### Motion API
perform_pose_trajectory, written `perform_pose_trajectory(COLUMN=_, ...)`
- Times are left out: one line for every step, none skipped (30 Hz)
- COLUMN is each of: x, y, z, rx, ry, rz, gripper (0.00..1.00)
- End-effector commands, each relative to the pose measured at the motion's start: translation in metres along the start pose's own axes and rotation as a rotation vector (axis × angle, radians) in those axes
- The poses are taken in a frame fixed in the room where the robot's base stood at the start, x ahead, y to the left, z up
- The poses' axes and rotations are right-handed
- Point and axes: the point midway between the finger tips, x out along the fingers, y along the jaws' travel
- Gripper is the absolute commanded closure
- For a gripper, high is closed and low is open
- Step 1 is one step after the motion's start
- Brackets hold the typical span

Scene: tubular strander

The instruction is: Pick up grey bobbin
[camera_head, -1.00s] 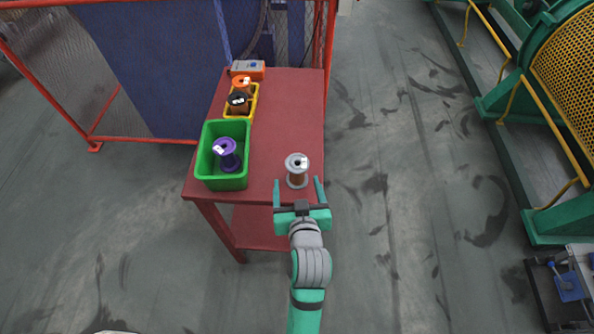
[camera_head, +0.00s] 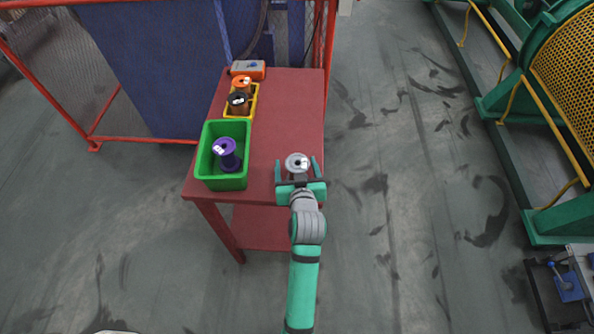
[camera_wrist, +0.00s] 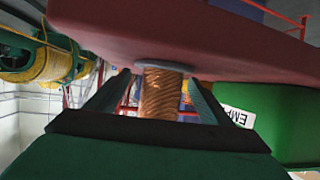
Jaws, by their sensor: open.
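The grey bobbin (camera_head: 297,162) stands upright on the red table (camera_head: 290,110) near its front right corner. Its copper-coloured winding (camera_wrist: 160,95) and one grey flange show in the wrist view, where the picture is turned over. My gripper (camera_head: 297,168) is open, with one finger on each side of the bobbin. In the wrist view, the bobbin sits between the two dark fingers (camera_wrist: 155,92), with a gap visible on each side. The bobbin's lower part is hidden by my gripper in the head view.
A green bin (camera_head: 210,180) holding a purple bobbin (camera_head: 228,154) stands left of my gripper. A yellow bin (camera_head: 240,115) with orange and black bobbins stands behind it, near an orange-grey box (camera_head: 248,69). The table's right half is clear behind the grey bobbin.

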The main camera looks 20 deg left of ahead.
Motion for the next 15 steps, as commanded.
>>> perform_pose_trajectory(x=0.0028, y=-0.0001, z=-0.0005, rx=0.000, ry=0.001, rz=0.000, gripper=0.26)
perform_pose_trajectory(x=0.0036, y=0.0000, z=-0.0006, rx=0.000, ry=0.001, rz=0.000, gripper=0.26)
perform_pose_trajectory(x=0.0041, y=0.0000, z=-0.0006, rx=0.000, ry=0.001, rz=0.000, gripper=0.26)
perform_pose_trajectory(x=0.0042, y=0.0000, z=-0.0006, rx=0.000, ry=0.001, rz=0.000, gripper=0.26)
perform_pose_trajectory(x=0.0042, y=0.0000, z=-0.0006, rx=0.000, ry=0.001, rz=0.000, gripper=0.26)
perform_pose_trajectory(x=0.0041, y=0.0000, z=-0.0005, rx=0.000, ry=0.001, rz=0.000, gripper=0.26)
perform_pose_trajectory(x=0.0040, y=0.0000, z=-0.0005, rx=0.000, ry=0.001, rz=0.000, gripper=0.26)
perform_pose_trajectory(x=0.0040, y=0.0000, z=-0.0005, rx=0.000, ry=0.001, rz=0.000, gripper=0.26)
perform_pose_trajectory(x=0.0039, y=0.0000, z=-0.0004, rx=0.000, ry=0.001, rz=0.000, gripper=0.30)
perform_pose_trajectory(x=0.0039, y=0.0000, z=-0.0004, rx=0.000, ry=0.001, rz=0.000, gripper=0.38)
perform_pose_trajectory(x=0.0039, y=0.0000, z=-0.0004, rx=0.000, ry=0.001, rz=0.000, gripper=0.45)
perform_pose_trajectory(x=0.0039, y=0.0000, z=-0.0004, rx=0.000, ry=0.001, rz=0.000, gripper=0.54)
perform_pose_trajectory(x=0.0039, y=0.0000, z=-0.0004, rx=0.000, ry=0.001, rz=0.000, gripper=0.61)
perform_pose_trajectory(x=0.0038, y=0.0000, z=-0.0003, rx=0.000, ry=0.001, rz=0.000, gripper=0.69)
perform_pose_trajectory(x=0.0038, y=0.0000, z=-0.0003, rx=0.000, ry=0.001, rz=0.000, gripper=0.78)
